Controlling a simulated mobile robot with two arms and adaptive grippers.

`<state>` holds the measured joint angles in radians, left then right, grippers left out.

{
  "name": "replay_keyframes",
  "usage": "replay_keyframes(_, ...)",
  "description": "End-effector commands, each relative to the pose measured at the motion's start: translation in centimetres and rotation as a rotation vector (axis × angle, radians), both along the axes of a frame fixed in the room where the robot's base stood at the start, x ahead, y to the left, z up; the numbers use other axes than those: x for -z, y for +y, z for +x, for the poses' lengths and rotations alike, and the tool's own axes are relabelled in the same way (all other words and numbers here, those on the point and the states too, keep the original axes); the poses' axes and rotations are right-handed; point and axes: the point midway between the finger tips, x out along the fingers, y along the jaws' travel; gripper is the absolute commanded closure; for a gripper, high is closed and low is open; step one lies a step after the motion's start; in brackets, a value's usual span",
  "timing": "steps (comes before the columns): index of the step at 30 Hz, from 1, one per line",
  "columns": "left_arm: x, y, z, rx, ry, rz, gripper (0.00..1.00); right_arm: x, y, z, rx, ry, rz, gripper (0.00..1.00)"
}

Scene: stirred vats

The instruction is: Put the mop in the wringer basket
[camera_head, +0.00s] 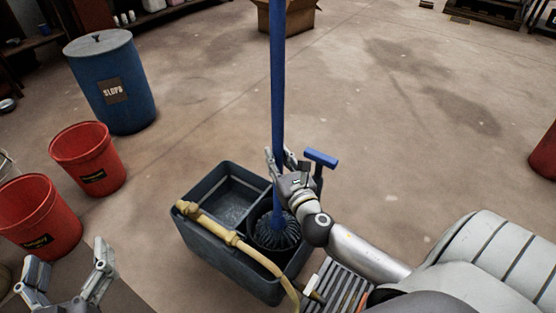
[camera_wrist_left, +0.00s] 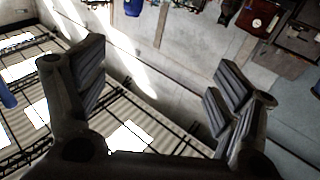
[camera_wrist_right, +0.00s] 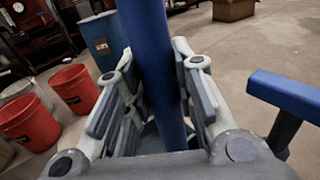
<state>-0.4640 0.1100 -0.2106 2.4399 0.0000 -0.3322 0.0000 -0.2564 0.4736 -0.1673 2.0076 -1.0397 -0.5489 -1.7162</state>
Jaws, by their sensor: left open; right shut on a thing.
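The mop has a long blue handle (camera_head: 278,80) standing upright and a dark stringy head (camera_head: 277,230) at its foot. The head sits inside the round dark wringer basket (camera_head: 252,240) at the right part of the grey mop bucket (camera_head: 225,265). My right gripper (camera_head: 284,163) is shut on the handle above the basket; the handle (camera_wrist_right: 155,70) runs between its fingers in the right wrist view. My left gripper (camera_head: 68,272) is open and empty at the lower left, apart from the bucket. Whether the head touches the basket's floor is hidden.
A blue-handled lever (camera_head: 321,158) rises beside the basket. A tan hose (camera_head: 225,233) lies across the bucket. Two red buckets (camera_head: 88,160) (camera_head: 36,218) and a blue slops drum (camera_head: 112,85) stand left. A cardboard box (camera_head: 290,18) is behind. Floor to the right is mostly clear.

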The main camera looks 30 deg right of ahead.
Motion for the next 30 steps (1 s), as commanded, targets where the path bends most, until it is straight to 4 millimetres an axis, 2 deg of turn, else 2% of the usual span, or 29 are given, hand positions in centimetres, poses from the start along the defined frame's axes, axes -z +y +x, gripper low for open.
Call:
replay_keyframes(16,-0.81,-0.09,-0.02,0.002,-0.042,-0.011,0.14,0.07,0.0,0.05,0.0,-0.005,-0.001,1.0)
replay_keyframes(17,-0.9,-0.09,-0.02,0.002,-0.046,-0.012,0.14,0.33,0.01,0.0,0.0,0.0,0.0,0.74)
replay_keyframes(21,-0.93,-0.1,-0.01,0.002,-0.045,-0.012,0.14,0.3,0.01,0.0,0.0,0.0,0.001,0.56)
replay_keyframes(22,-0.92,-0.1,-0.01,0.002,-0.045,-0.012,0.14,0.3,0.01,0.0,0.0,0.0,0.001,0.54)
replay_keyframes(30,-0.9,-0.11,-0.01,0.002,-0.045,-0.012,0.14,0.29,0.01,0.0,0.0,0.0,0.0,0.54)
